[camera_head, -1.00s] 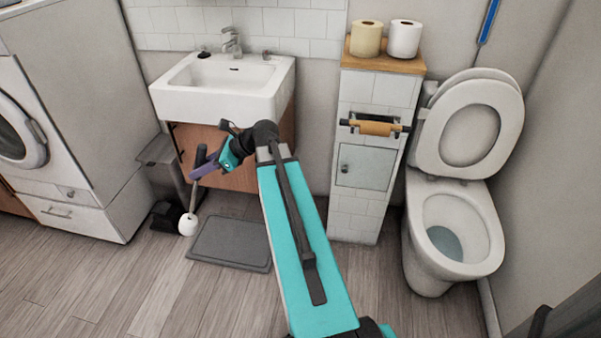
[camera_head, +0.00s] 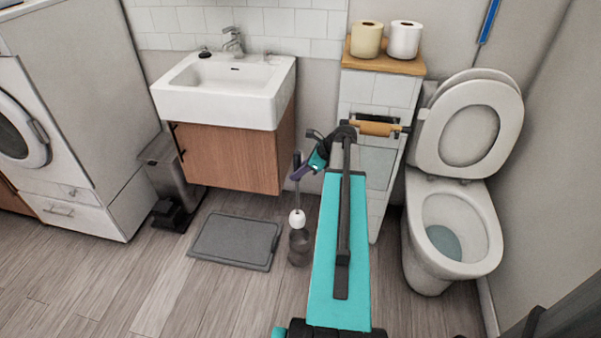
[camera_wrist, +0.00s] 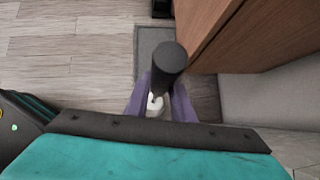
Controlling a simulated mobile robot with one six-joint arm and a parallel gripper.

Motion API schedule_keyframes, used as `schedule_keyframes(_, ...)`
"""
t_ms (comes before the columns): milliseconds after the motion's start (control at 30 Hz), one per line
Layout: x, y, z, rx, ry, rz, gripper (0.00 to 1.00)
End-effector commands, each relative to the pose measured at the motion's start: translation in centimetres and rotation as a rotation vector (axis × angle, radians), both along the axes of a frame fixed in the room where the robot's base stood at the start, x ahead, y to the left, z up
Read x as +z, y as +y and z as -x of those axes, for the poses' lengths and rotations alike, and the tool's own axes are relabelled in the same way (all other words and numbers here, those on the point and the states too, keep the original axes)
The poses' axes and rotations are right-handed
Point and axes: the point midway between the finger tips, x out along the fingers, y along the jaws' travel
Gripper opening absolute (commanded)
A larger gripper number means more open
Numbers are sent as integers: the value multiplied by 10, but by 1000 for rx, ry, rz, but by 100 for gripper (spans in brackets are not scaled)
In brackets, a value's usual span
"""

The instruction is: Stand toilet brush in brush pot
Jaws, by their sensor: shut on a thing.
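The toilet brush (camera_head: 297,218) hangs nearly upright in the head view, its white head low and its dark handle up in my gripper (camera_head: 302,170). My gripper is shut on the handle. The dark brush pot (camera_head: 299,246) stands on the floor right of the grey mat. The brush head appears just above or at the pot's rim; I cannot tell whether it is inside. In the wrist view the dark handle end (camera_wrist: 168,60) points at the camera between the purple fingers (camera_wrist: 160,100), with a bit of white head below. The pot is not clear there.
The grey mat (camera_head: 236,241) lies left of the pot. The sink cabinet (camera_head: 230,158) is behind left, the tiled column (camera_head: 376,165) behind right, the toilet (camera_head: 450,235) further right. A pedal bin (camera_head: 172,178) stands at left. Wooden floor in front is clear.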

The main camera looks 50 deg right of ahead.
Motion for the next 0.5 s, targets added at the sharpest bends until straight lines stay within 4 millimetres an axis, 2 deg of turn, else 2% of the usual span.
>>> schedule_keyframes(100,-3,-7,5,-6,7,4,0)
schedule_keyframes(500,-4,-7,6,-8,8,5,0)
